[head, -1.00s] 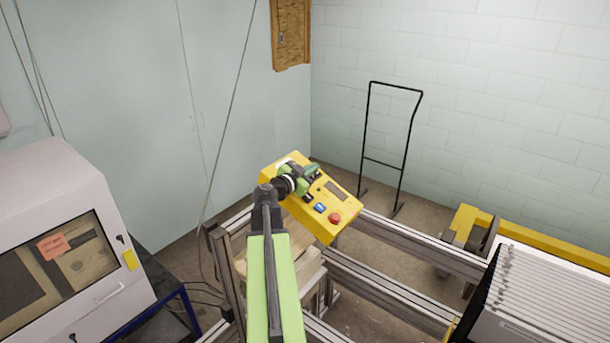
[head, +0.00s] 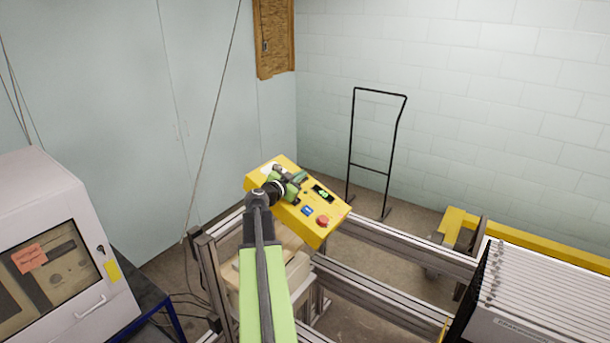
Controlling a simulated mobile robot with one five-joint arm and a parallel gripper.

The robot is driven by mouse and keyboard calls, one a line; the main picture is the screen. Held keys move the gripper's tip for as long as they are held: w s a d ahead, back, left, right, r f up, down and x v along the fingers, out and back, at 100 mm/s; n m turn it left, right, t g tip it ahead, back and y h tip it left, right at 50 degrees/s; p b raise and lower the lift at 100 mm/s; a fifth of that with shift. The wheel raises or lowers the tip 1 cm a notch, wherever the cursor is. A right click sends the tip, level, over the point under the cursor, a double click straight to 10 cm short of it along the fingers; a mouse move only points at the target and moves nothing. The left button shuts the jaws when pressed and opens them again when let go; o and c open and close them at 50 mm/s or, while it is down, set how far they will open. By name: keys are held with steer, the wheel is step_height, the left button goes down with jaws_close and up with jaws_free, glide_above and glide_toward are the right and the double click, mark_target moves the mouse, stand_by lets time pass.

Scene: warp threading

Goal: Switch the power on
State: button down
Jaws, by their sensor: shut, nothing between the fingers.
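The yellow control box (head: 322,234) stands on the metal frame in the middle of the head view. Its small display (head: 322,193) is lit with green characters. A blue button (head: 307,210) and a red round button (head: 322,221) sit on its face. My gripper (head: 298,179) is shut and empty, over the upper left part of the box's face. It hides part of the panel there, and I cannot tell whether it touches it. A dark knob-like part (head: 277,169) shows just beyond the gripper.
Metal rails (head: 400,243) run to the right of the box. A white enclosed machine (head: 55,180) stands at the left. A black hand-cart frame (head: 372,165) stands by the back wall. A row of metal plates (head: 545,285) fills the lower right.

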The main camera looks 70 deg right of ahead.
steer(key=shift+s, duration=0.2)
steer(key=shift+r+p, duration=0.45)
steer(key=shift+p, duration=0.05)
steer(key=r+p, duration=0.1)
steer(key=s+r+p, duration=0.1)
steer(key=r+p, duration=0.1)
steer(key=shift+s+a+r+p, duration=0.2)
steer(key=shift+s+r+p, duration=0.15)
steer(key=shift+r+p, duration=0.05)
steer(key=v, duration=0.3)
steer(key=p+v, duration=0.1)
steer(key=v, duration=0.2)
steer(key=r+p+v, duration=0.1)
steer(key=v, duration=0.2)
steer(key=shift+s+r, duration=0.1)
steer(key=shift+s, duration=0.1)
steer(key=shift+d, duration=0.1)
